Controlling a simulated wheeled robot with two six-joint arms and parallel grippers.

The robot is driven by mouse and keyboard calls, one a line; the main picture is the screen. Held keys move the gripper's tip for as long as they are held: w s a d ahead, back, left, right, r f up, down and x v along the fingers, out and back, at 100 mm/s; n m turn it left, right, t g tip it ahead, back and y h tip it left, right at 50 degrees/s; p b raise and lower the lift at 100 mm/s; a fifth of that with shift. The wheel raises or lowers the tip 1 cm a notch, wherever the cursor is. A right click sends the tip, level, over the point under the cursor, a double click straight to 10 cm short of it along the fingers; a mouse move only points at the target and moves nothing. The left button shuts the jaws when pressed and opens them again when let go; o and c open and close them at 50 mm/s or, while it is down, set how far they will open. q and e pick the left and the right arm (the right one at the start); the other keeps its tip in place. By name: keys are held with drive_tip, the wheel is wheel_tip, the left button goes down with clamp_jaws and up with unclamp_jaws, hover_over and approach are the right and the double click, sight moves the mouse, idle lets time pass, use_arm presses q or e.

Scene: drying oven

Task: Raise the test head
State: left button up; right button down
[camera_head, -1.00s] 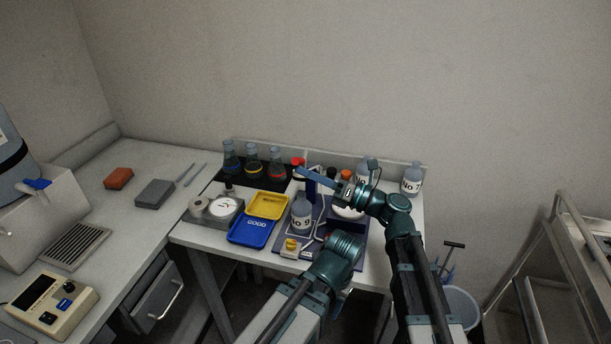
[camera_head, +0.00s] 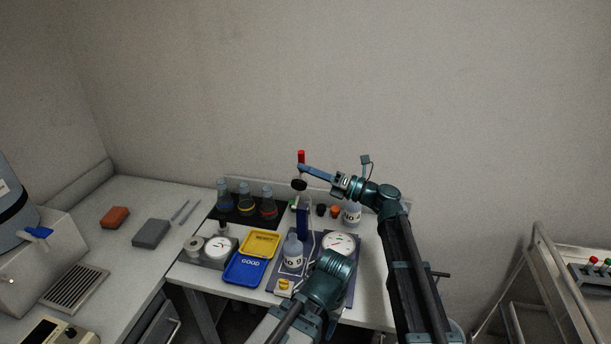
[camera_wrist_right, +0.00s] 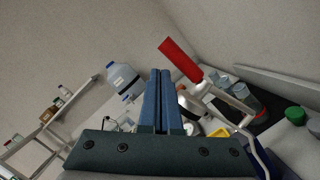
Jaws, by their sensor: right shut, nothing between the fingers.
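The test stand has a blue column (camera_head: 304,220) on a dark base plate, with a round white dial (camera_head: 338,243) beside it. Its red lever handle (camera_head: 301,157) stands up above the column in the head view. It also shows as a tilted red grip (camera_wrist_right: 180,60) on a pale metal lever in the right wrist view. My right gripper (camera_head: 301,168) is shut and empty, with its blue fingers close to the handle's lower end. In the wrist view its fingertips (camera_wrist_right: 160,74) are beside the red grip. I cannot tell whether they touch. My left gripper does not show.
A labelled bottle (camera_head: 293,254) stands in front of the column. Blue (camera_head: 246,270) and yellow (camera_head: 261,243) trays lie to its left. Several flasks stand on a black mat behind. Another bottle (camera_head: 351,215) stands near my right arm.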

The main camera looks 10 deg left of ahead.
drive_tip(key=shift+w+r, duration=0.15)
drive_tip(key=shift+w, duration=0.45)
drive_tip(key=shift+w, duration=0.1)
drive_tip(key=shift+d, duration=0.15)
